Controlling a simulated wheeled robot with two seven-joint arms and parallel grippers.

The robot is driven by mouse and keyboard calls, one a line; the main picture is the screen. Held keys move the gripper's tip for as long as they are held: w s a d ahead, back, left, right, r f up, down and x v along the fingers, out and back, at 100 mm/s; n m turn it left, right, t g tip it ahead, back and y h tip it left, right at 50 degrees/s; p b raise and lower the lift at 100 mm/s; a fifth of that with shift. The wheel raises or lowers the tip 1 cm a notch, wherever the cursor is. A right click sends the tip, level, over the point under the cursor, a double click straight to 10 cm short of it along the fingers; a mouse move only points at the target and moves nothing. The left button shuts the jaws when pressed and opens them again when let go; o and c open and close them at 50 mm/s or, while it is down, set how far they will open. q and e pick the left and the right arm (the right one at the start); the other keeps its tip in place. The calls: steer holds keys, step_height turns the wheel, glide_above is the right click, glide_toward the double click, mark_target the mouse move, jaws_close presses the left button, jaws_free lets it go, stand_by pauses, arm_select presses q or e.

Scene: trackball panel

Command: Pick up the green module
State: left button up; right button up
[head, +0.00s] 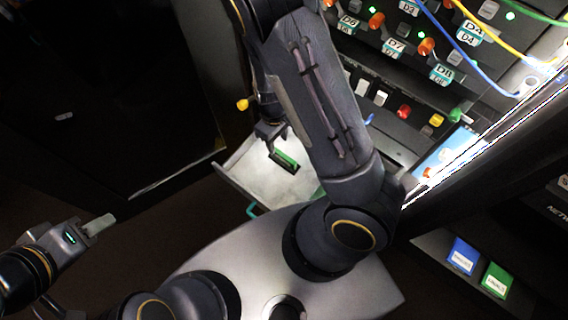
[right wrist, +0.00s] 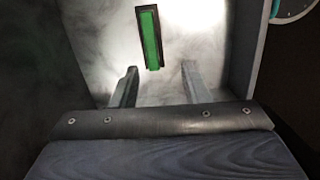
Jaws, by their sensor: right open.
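The green module (head: 286,158) is a narrow green bar in a dark frame. It lies in a pale open drawer (head: 236,168), partly shaded by my right arm in the head view. In the right wrist view the module (right wrist: 151,40) lies just beyond my right gripper (right wrist: 159,86), whose two fingers stand apart with nothing between them. In the head view my right gripper (head: 272,131) is at the drawer, close to the module. My left gripper (head: 98,226) is at the lower left, away from the drawer; I cannot tell its jaw state.
A drawer side wall (right wrist: 243,50) rises to the right of the module in the right wrist view. A control panel (head: 385,75) with knobs, buttons and cables stands behind. A blue box (head: 462,256) and a green box (head: 497,280) sit at lower right.

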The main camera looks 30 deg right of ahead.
mark_target(284, 155)
steer(key=shift+h, duration=0.3)
steer(key=f+b, duration=0.1)
steer(key=f, duration=0.2)
steer(key=d+f+b, duration=0.1)
steer(key=f, duration=0.2)
steer(key=s+f+b, duration=0.1)
steer(key=f, duration=0.2)
steer(key=shift+d+f, duration=0.25)
steer(key=shift+f, duration=0.2)
jaws_close()
